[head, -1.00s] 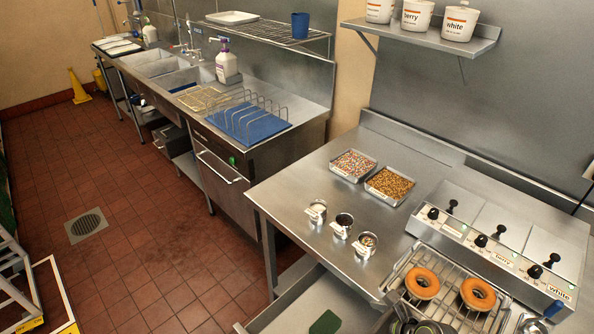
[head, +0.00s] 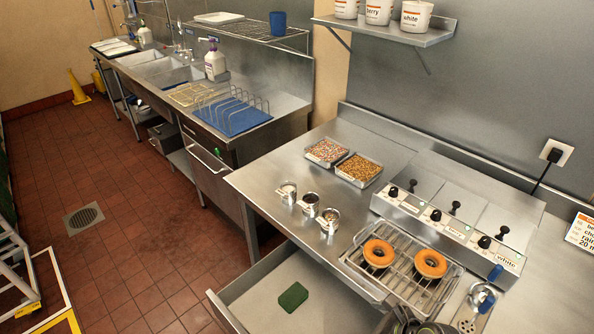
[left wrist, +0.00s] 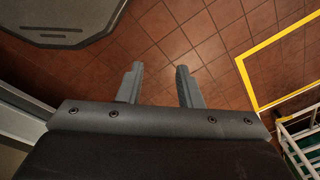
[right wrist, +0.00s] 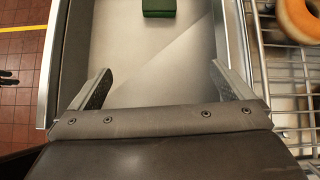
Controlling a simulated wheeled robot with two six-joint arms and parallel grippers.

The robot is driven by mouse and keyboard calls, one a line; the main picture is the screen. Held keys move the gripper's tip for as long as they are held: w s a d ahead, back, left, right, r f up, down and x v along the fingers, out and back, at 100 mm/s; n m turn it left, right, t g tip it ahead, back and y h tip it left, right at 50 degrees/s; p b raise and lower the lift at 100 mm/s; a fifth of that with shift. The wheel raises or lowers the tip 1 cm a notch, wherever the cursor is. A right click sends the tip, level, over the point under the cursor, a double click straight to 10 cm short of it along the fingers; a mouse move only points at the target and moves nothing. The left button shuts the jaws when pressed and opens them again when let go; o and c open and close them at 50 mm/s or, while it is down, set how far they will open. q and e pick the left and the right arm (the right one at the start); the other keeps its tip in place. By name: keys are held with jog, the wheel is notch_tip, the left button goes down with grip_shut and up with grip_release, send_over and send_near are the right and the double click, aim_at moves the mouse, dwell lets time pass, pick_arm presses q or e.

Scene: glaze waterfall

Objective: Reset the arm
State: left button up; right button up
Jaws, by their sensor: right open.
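My left gripper (left wrist: 158,85) shows in the left wrist view with its two fingers apart and nothing between them, above the red tile floor. My right gripper (right wrist: 160,90) is open and empty in the right wrist view. It is over the open drawer (right wrist: 52,60), whose pale floor shows between the fingers. A green block (right wrist: 158,8) lies in that drawer, ahead of the right fingers. In the head view the same green block (head: 293,296) lies in the drawer.
Small metal cups (head: 309,203), topping trays (head: 327,152) and a warmer with lidded wells (head: 440,230) stand behind. A ladle (head: 482,297) lies right of the rack. The drawer juts out from the counter.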

jog(key=s+d+r+n+g+h, duration=0.1)
jog(key=s+d+r+n+h, duration=0.25)
jog(key=s+d+n, duration=0.7)
jog(key=s+d+r+n+g+h, duration=0.25)
jog(key=s+n+h, duration=0.4)
jog(key=n, duration=0.85)
notch_tip(320, 180, down, 30)
jog(key=s+d+r+y+b, duration=0.1)
jog(key=d+y+b, duration=0.1)
jog(key=b, duration=0.4)
pick_arm(q)
notch_tip(320, 180, down, 12)
jog(key=b, duration=0.5)
jog(key=shift+w+a+r+b, duration=0.15)
jog(key=shift+w+a+b, duration=0.15)
jog(key=shift+w+a, duration=0.05)
pick_arm(e)
jog(key=s+f+g, duration=0.1)
jog(key=s+f, duration=0.6)
jog(key=f, duration=0.4)
jog(key=s+a+f, duration=0.1)
jog(key=s+f, duration=0.7)
jog(key=f, duration=0.3)
jog(key=shift+s+a+f+g+y, duration=0.15)
jog(key=shift+a+f+g+y, duration=0.05)
jog(key=shift+f+g+y, duration=0.2)
